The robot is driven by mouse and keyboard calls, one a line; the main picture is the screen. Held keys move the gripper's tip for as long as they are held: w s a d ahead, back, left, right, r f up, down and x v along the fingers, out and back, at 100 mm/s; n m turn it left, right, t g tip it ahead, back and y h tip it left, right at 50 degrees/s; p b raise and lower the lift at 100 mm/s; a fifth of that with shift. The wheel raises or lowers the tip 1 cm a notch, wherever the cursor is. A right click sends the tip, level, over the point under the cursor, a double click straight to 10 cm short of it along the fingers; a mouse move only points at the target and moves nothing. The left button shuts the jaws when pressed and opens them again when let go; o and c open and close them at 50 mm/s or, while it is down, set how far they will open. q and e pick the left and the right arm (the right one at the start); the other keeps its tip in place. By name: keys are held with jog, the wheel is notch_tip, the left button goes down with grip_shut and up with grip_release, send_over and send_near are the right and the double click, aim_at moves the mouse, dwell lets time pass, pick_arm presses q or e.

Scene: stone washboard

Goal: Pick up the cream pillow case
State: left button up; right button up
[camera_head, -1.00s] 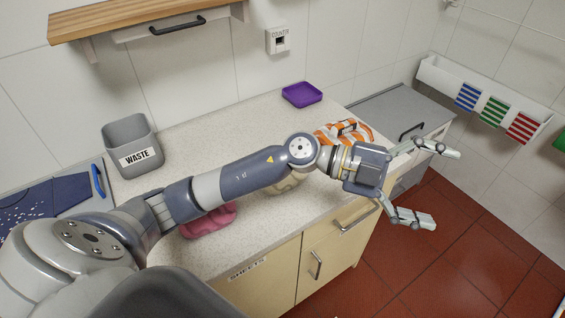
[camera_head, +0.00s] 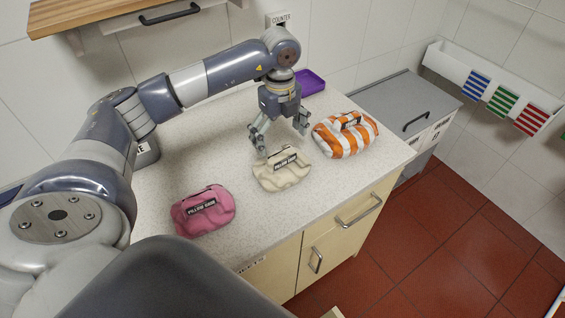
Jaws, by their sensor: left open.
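The cream pillow case (camera_head: 283,173) is a folded bundle with a dark label strip on top. It lies on the speckled counter (camera_head: 222,238) between a pink bundle and an orange-striped one. My left gripper (camera_head: 281,147) is open and points down, just behind and above the cream pillow case. Its fingers are spread and empty. I cannot tell whether a fingertip touches the cloth. My right gripper does not show.
A pink pillow case (camera_head: 203,212) lies to the left and an orange-and-white striped bundle (camera_head: 345,138) close to the right. A purple tray (camera_head: 311,83) stands behind the gripper. A grey lidded bin (camera_head: 405,100) stands right of the counter.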

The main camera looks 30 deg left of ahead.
aim_at(282, 154)
pick_arm(q)
jog(key=shift+f, duration=0.9)
jog(key=shift+w+f+p, duration=0.1)
jog(key=shift+f+p, duration=0.5)
jog(key=shift+p, duration=0.1)
jog(key=f+p, duration=0.1)
jog(key=f, duration=0.2)
jog(key=shift+w+d+f+p, duration=0.15)
jog(key=shift+w+f+p, duration=0.05)
jog(key=shift+p, duration=0.15)
jog(key=shift+f, duration=0.45)
jog(key=c, duration=1.2)
